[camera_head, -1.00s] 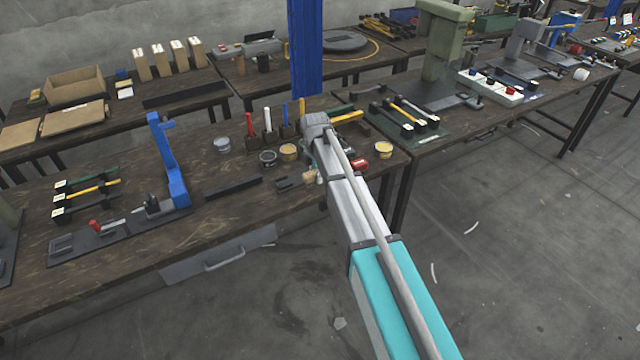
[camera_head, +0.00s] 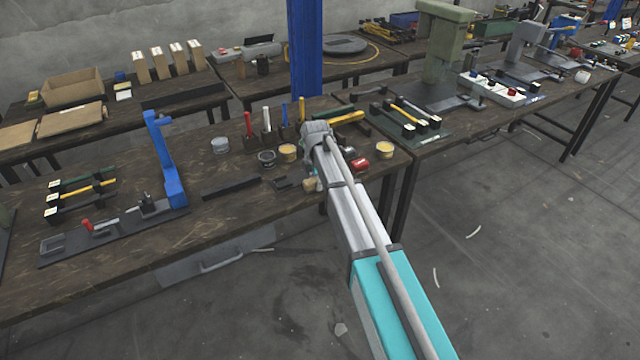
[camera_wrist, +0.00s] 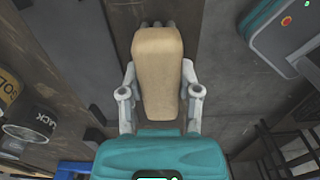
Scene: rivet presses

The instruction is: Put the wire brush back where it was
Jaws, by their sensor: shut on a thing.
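The wire brush, seen by its tan wooden body (camera_wrist: 158,72), sits between the two fingers of my gripper (camera_wrist: 160,92) in the wrist view. The gripper is shut on it, one finger on each side. Grey tips show just beyond its far end; I cannot tell whether these are bristles. In the head view a small tan piece (camera_head: 309,184) shows beside my arm, low over the front part of the middle bench (camera_head: 235,225). My arm hides most of the gripper there. I cannot tell whether the brush touches the bench.
Open tins (camera_head: 267,158) and (camera_head: 288,152), a dark flat bar (camera_head: 231,187) and upright tools in holders, one red (camera_head: 248,123), stand left of my arm. A red tin (camera_head: 359,165) and a yellow tin (camera_head: 384,149) stand to its right. A blue post (camera_head: 305,50) rises behind.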

